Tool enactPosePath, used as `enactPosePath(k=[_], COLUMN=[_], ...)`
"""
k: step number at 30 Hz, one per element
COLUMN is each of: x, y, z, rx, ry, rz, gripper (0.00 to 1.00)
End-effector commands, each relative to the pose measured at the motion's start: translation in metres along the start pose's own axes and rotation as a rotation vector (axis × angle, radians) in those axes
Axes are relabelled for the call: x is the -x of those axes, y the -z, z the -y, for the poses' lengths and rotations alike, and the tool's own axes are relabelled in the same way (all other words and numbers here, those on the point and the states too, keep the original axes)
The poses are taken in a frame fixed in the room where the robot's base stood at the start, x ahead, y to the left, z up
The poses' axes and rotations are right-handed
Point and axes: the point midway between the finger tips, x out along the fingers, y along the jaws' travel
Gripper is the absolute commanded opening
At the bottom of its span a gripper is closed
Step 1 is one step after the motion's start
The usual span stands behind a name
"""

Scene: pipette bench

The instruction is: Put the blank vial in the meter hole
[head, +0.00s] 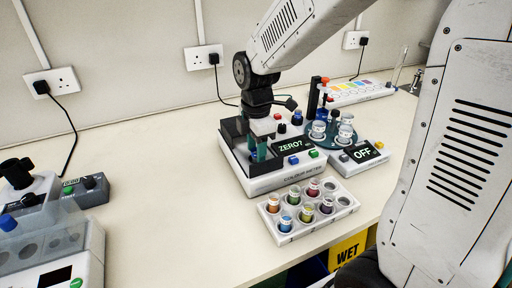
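The white colour meter (284,182) stands in the middle of the bench, and its dark display (291,145) reads "ZERO?". My gripper (259,152) points down at the left part of the meter's top, with its fingers low inside a dark raised surround. A small blue patch shows by the fingertips. I cannot tell whether it belongs to a vial, or whether the fingers are open or shut on something. The meter hole is hidden by the gripper and the surround. I cannot make out the blank vial for certain.
A white rack (270,228) with several coloured vials stands in front of the meter, with empty holes at its right. A box reading "OFF" (361,154) and a round teal stand (321,137) are to the right. The bench at left centre is clear.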

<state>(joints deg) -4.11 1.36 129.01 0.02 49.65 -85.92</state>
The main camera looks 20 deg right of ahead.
Motion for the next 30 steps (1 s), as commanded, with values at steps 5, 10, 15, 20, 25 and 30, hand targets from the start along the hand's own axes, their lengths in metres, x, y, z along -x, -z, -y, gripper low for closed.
enactPosePath(k=[5,10,15,20,25,30], x=[0.011,0.043,0.08,0.106,0.119,0.123], y=[0.0,0.0,0.0,0.0,0.0,-0.002], z=[-0.001,-0.001,-0.001,-0.001,0.0,0.008], rx=[0.0,0.0,0.0,0.0,0.0,-0.048], ry=[-0.003,-0.006,-0.005,-0.003,-0.001,-0.004], rz=[0.0,0.0,0.0,0.0,0.0,0.0], gripper=[0.43,0.43,0.43,0.43,0.43,0.43])
